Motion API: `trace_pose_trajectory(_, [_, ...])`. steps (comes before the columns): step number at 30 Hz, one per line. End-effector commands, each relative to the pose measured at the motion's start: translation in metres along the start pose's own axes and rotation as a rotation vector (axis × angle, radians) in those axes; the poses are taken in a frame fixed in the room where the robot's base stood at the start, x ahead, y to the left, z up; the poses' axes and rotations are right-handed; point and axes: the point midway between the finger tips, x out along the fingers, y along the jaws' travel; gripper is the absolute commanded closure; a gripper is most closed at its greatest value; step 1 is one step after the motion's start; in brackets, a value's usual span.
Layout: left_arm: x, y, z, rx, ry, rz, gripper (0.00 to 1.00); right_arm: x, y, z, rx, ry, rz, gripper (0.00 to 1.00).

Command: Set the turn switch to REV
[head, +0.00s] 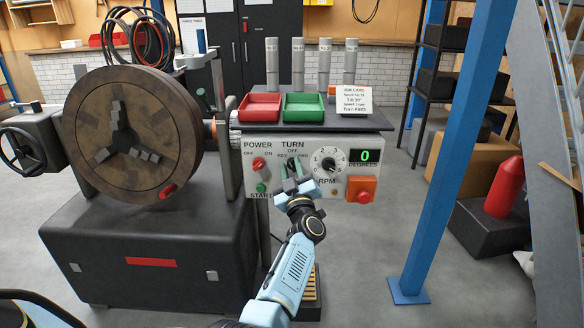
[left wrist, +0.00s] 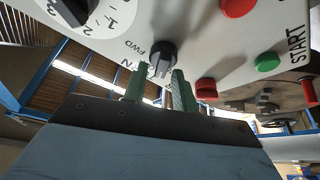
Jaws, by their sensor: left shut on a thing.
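The turn switch is a small black knob (left wrist: 162,56) on the grey control panel (head: 318,143), under the label TURN with REV, OFF and FWD around it. In the head view the knob is mostly hidden behind my fingers. My left gripper (head: 292,178) is at the panel just below the TURN label. In the left wrist view its green fingers (left wrist: 159,88) stand on either side of the knob, and the gripper is shut on it. The switch's pointing direction is hard to make out. My right gripper is not in view.
The red power knob (head: 259,164) and green start button (head: 261,187) lie left of the switch. The RPM dial (head: 328,163) and orange-red stop box (head: 361,189) lie right. Red (head: 259,107) and green (head: 304,107) trays sit above. A blue post (head: 447,150) stands right.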

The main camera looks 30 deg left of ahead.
Motion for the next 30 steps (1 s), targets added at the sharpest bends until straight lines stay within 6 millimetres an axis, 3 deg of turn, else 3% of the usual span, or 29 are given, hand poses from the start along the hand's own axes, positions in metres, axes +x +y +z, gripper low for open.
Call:
trace_pose_trajectory(12, [-0.001, -0.001, 0.002, -0.168, -0.004, -0.07, 0.95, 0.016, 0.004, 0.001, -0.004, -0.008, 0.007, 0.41])
trace_pose_trajectory(27, [-0.002, -0.001, 0.002, -0.187, -0.005, -0.079, 0.95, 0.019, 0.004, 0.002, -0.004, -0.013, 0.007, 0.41])
trace_pose_trajectory(28, [-0.002, -0.001, 0.002, -0.187, -0.005, -0.079, 0.71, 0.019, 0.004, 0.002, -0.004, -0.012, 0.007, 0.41])
trace_pose_trajectory(30, [-0.002, -0.001, 0.002, -0.186, -0.005, -0.078, 0.66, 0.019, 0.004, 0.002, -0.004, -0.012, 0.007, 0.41])
